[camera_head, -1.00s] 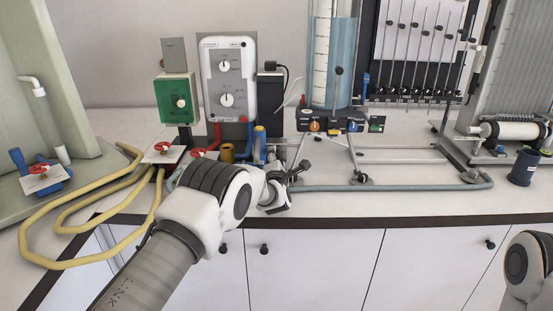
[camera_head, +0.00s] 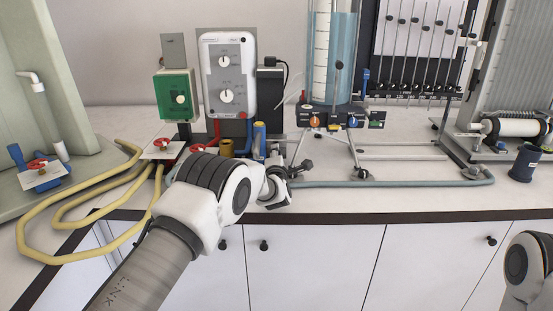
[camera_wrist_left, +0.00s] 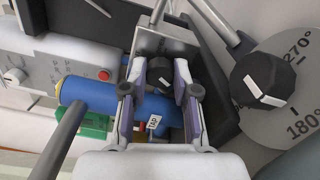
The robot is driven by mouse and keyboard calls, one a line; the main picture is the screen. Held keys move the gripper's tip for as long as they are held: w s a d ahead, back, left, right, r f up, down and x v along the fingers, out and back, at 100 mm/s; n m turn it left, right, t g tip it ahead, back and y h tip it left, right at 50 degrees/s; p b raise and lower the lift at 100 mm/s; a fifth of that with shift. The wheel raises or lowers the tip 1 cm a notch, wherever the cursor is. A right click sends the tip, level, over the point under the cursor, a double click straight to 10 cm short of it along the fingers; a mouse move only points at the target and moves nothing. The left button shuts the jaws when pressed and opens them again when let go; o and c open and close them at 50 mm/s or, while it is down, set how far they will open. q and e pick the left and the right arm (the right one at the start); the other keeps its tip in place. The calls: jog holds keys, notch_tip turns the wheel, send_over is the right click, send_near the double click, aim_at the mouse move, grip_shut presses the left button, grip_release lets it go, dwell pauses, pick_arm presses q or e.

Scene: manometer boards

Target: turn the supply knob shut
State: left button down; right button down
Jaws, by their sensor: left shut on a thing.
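My left gripper (camera_wrist_left: 161,66) points down at the bench equipment, with its two fingers on either side of a small dark knob (camera_wrist_left: 160,82). The gripper is shut on this knob, which is partly hidden by the fingers. In the head view, my left gripper (camera_head: 276,184) shows beyond my wrist, and its fingertips are hard to make out. A larger black knob (camera_wrist_left: 262,79) with a white mark sits to the right on a grey degree dial (camera_wrist_left: 299,92), apart from the fingers. I cannot read a supply label on either knob. My right gripper is out of view.
A blue cylinder (camera_wrist_left: 112,101) lies behind the fingers. Red-handled valves (camera_head: 163,142) with yellow hoses (camera_head: 87,208) are at the left. A water column (camera_head: 342,60) and a grey hose (camera_head: 400,184) are to the right. The front bench strip at right is clear.

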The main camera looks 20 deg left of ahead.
pick_arm(q)
jog(key=shift+f+m+b, duration=0.2)
jog(key=shift+m+b, duration=0.5)
jog(key=shift+m, duration=0.5)
jog(key=shift+m+b, duration=0.55)
jog(key=shift+m, duration=0.65)
jog(key=shift+r, duration=0.1)
jog(key=c, duration=0.9)
grip_release()
jog(key=v, duration=1.1)
jog(key=shift+s+d+r, duration=0.1)
jog(key=shift+s+d, duration=0.05)
jog(key=shift+s, duration=0.3)
